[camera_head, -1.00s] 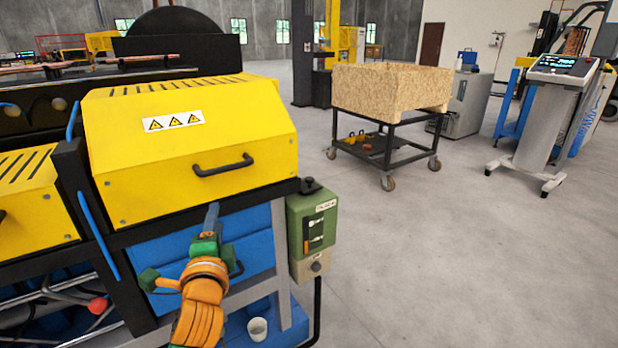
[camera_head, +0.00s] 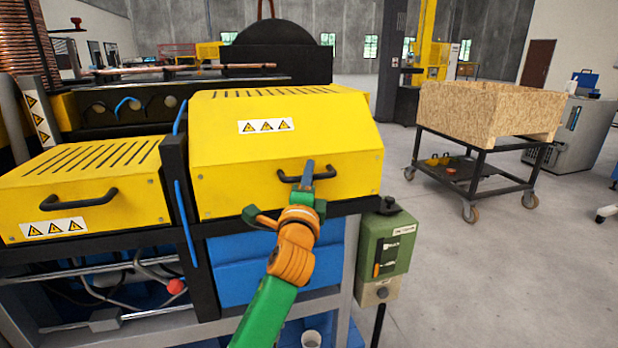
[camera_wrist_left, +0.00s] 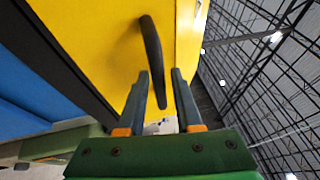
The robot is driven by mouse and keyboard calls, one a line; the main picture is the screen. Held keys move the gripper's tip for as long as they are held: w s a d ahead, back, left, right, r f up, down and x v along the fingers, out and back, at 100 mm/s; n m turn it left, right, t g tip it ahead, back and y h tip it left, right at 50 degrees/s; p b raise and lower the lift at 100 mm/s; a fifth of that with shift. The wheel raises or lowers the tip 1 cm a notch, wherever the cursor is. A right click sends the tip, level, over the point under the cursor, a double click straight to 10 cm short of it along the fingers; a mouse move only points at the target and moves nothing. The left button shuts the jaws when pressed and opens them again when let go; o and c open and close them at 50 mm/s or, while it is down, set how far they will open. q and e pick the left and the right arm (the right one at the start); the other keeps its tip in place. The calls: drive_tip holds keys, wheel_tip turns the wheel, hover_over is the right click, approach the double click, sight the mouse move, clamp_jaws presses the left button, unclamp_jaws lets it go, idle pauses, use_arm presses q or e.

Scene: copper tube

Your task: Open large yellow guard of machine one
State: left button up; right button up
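The large yellow guard (camera_head: 225,175) of the machine is down, with a warning label and a black handle (camera_head: 289,179) on its front. My left gripper (camera_head: 308,168) is in front of this handle and partly covers it. In the left wrist view the gripper (camera_wrist_left: 161,72) is open, its two fingers apart. The black handle (camera_wrist_left: 150,40) runs into the gap between the fingertips, against the yellow guard (camera_wrist_left: 100,40). I cannot tell whether the fingers touch the handle. My right gripper is not in view.
A smaller yellow guard (camera_head: 90,200) with its own handle is at left. A green control box (camera_head: 385,250) hangs right of the large guard. A wooden crate (camera_head: 485,110) stands on a wheeled cart (camera_head: 470,165) at right. Open floor lies between.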

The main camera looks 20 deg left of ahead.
use_arm(q)
clamp_jaws()
idle(1.2)
